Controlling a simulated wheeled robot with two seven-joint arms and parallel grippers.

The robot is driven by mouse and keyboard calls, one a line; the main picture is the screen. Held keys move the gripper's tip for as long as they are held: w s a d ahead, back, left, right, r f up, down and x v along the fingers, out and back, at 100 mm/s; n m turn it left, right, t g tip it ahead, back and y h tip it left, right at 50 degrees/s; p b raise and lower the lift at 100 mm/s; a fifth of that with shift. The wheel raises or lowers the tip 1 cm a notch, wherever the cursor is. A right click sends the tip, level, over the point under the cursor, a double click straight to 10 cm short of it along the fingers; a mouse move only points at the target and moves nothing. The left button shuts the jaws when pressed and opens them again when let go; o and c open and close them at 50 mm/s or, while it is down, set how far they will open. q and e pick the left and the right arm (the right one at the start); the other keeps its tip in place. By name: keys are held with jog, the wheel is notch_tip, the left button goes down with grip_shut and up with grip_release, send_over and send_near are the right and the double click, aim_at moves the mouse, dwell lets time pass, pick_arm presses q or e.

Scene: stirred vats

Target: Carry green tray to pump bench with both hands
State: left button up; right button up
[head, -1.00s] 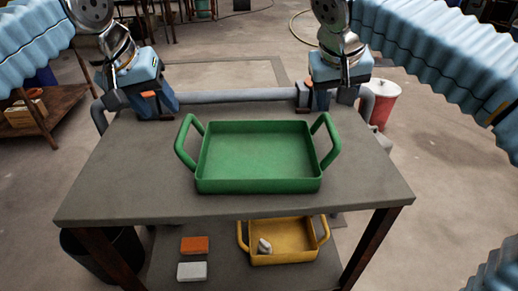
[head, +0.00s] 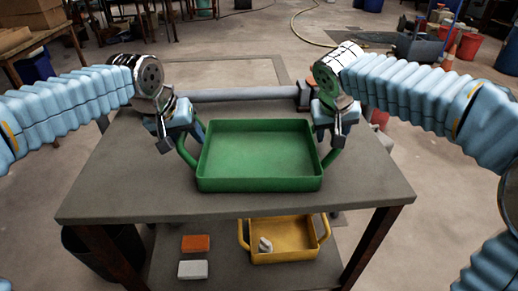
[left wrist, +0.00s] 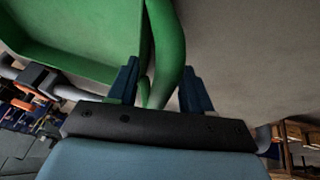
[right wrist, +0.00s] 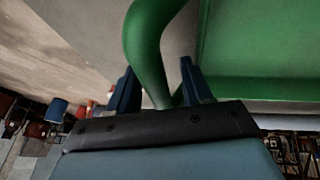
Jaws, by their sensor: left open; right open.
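The green tray (head: 258,185) lies flat and empty on the grey table top, with a raised loop handle at each side. My left gripper (head: 177,138) is at its left handle, and my right gripper (head: 337,133) is at its right handle. In the left wrist view the handle (left wrist: 168,60) passes between the open fingers (left wrist: 157,88). In the right wrist view the other handle (right wrist: 148,45) passes between the open fingers (right wrist: 160,92). Both grippers partly hide the handles in the head view. I cannot tell whether any finger touches.
The grey table (head: 130,195) has bare space around the tray. A grey pipe (head: 245,95) runs along its far edge. On the lower shelf are a yellow tray (head: 285,257), an orange block (head: 195,243) and a white block (head: 192,269). Floor is open beyond the table.

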pick_arm(q)
grip_shut()
pick_arm(e)
grip_shut()
pick_arm(q)
jog(key=shift+r, duration=0.1)
pick_arm(e)
jog(key=shift+r, duration=0.15)
